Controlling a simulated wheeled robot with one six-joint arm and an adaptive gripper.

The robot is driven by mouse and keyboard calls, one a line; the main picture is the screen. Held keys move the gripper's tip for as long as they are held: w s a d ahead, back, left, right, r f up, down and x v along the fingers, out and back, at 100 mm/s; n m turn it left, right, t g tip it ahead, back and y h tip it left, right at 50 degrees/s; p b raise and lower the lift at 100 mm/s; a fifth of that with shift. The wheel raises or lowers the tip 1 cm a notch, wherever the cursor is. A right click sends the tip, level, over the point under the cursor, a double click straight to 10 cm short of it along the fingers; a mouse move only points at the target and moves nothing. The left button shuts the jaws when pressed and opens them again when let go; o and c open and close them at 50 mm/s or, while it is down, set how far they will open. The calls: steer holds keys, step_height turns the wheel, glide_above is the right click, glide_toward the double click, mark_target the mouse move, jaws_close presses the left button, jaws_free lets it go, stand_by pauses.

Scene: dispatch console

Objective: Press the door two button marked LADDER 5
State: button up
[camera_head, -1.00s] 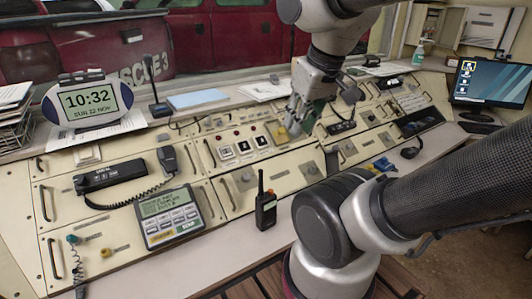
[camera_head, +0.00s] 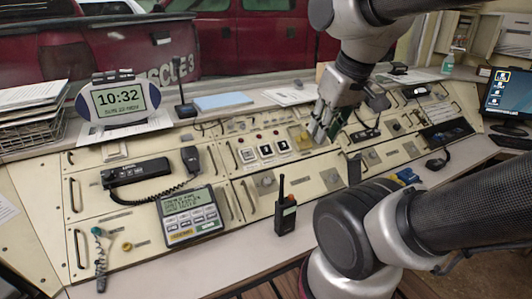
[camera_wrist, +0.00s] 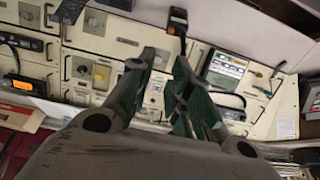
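Three white square buttons sit in a row on the upper console panel: a left one (camera_head: 248,154), a middle one (camera_head: 265,150) and a right one (camera_head: 282,146). Their labels are too small to read, so I cannot tell which is marked LADDER 5. My gripper (camera_head: 322,128) hangs above the panel, to the right of the row, near a yellow square piece (camera_head: 296,134). In the wrist view my gripper (camera_wrist: 167,62) shows two green-padded fingers with a narrow gap and nothing held. The buttons are partly hidden by the fingers there.
A handset radio (camera_head: 135,172), a keypad unit (camera_head: 188,214) and an upright walkie-talkie (camera_head: 285,213) stand left of and in front of my arm. A clock (camera_head: 118,100) and a blue pad (camera_head: 222,101) are on the back ledge. A monitor (camera_head: 508,95) is at right.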

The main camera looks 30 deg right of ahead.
stand_by(0.4)
jaws_close()
stand_by(1.1)
